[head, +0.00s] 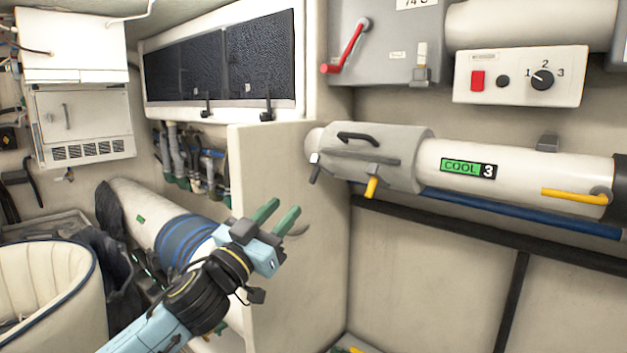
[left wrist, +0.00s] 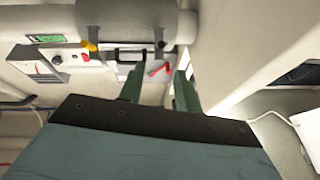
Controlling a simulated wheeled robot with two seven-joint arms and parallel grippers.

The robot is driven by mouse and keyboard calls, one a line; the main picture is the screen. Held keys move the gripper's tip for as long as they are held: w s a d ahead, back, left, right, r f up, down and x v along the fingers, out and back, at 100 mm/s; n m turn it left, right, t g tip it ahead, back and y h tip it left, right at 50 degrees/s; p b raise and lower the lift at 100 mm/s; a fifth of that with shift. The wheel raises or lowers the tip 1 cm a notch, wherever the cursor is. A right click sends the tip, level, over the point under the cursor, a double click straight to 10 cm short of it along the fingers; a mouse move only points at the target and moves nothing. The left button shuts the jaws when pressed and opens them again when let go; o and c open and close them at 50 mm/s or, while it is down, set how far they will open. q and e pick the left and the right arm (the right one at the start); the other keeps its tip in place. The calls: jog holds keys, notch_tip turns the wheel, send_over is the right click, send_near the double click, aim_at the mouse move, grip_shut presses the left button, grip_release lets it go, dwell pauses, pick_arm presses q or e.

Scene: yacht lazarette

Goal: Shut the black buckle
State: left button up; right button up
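The black buckle (head: 315,173) looks like a short dark lever at the left end of the grey cuff (head: 400,160) around a white cylinder. Its lever sticks out and down from the cuff. In the left wrist view a short dark lever (left wrist: 160,46), likely the same buckle, shows under the cuff. My left gripper (head: 283,209) is below and left of the cuff, apart from it. Its two green fingers are spread with nothing between them, as the left wrist view (left wrist: 159,72) also shows. My right gripper is not in view.
The cuff also carries a black handle (head: 358,138) and a yellow lever (head: 372,187). Another yellow lever (head: 577,194) is at the cylinder's right. A red lever (head: 346,48) and a control box (head: 520,76) are above. A beige partition (head: 290,260) stands behind my left gripper.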

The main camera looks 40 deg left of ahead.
aim_at(311, 179)
pick_arm(q)
jog(key=p+x, duration=0.2)
jog(key=x, duration=0.8)
jog(key=shift+w+p, duration=0.1)
jog(key=shift+p, duration=0.2)
jog(key=shift+x, duration=0.8)
jog(key=shift+f, duration=0.1)
grip_shut()
jog(key=shift+p, duration=0.3)
